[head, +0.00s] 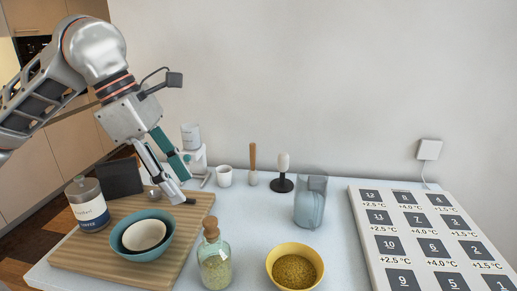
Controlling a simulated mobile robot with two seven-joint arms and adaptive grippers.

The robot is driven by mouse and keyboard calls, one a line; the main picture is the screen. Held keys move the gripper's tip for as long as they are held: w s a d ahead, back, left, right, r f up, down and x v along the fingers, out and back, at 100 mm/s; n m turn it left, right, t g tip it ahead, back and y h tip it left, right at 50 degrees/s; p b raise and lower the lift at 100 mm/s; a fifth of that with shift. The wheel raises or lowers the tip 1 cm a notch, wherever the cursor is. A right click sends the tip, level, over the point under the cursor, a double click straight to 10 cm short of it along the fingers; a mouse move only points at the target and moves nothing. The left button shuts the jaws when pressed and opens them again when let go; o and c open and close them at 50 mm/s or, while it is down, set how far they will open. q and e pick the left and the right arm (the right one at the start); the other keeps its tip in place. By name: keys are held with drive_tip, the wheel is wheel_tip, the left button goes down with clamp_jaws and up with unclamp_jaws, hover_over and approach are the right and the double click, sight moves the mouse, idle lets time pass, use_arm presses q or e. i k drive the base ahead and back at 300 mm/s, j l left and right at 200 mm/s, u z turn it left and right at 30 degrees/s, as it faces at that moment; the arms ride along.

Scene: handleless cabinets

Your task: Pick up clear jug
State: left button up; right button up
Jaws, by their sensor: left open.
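The clear jug (310,204) stands upright on the white counter, right of the middle of the head view. It is a see-through, bluish-grey vessel with nothing touching it that I can see. My left gripper (188,190) is open and empty. It points down above the back right part of the wooden board, well to the left of the jug. My right gripper is not in view.
A corked bottle (216,262) and a yellow bowl (294,267) stand in front of the jug. A black-based tamper (282,177) and a white cup (224,176) stand behind left. Nested bowls (142,237) and a labelled jar (88,207) are on the board (188,221). A number panel (366,226) lies right.

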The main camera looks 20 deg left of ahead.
sight(311, 184)
drive_tip(key=k, duration=1)
